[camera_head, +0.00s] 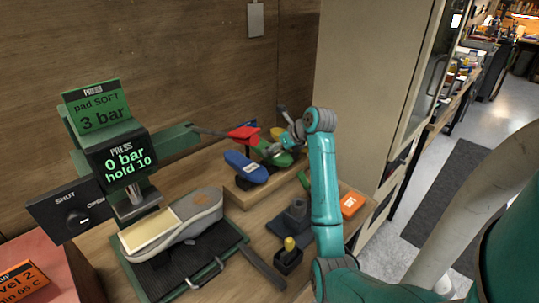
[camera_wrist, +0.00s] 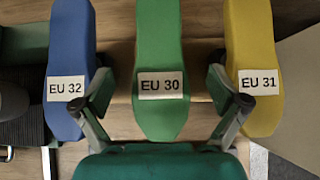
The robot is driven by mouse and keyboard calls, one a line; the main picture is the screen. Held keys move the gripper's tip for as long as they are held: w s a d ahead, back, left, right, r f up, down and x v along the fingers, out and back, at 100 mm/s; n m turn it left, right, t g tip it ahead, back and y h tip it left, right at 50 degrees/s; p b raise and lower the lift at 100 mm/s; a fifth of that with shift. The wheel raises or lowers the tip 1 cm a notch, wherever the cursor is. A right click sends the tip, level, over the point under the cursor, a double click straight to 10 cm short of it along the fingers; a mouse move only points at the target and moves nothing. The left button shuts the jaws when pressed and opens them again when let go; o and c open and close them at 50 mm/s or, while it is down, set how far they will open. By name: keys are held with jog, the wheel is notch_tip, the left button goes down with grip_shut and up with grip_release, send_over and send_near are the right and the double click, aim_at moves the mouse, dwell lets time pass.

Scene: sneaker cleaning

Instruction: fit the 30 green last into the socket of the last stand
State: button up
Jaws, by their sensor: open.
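The green last (camera_wrist: 160,60), labelled EU 30, lies in the middle of the wrist view. It also shows in the head view (camera_head: 281,159), partly hidden by my gripper. My gripper (camera_wrist: 160,88) is open, with one finger on each side of the green last; I cannot tell whether they touch it. In the head view my gripper (camera_head: 284,146) is over the rack of lasts. A dark grey post on a base (camera_head: 294,216), which looks like the last stand, stands on the bench in front of the rack. Its socket is not clear to see.
The blue last (camera_wrist: 68,60), EU 32, and yellow last (camera_wrist: 250,60), EU 31, flank the green one closely. A red piece (camera_head: 243,133) is above the wooden rack (camera_head: 240,193).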

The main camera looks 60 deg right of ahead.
jog(key=shift+x, duration=2.25)
jog(key=shift+r, duration=0.1)
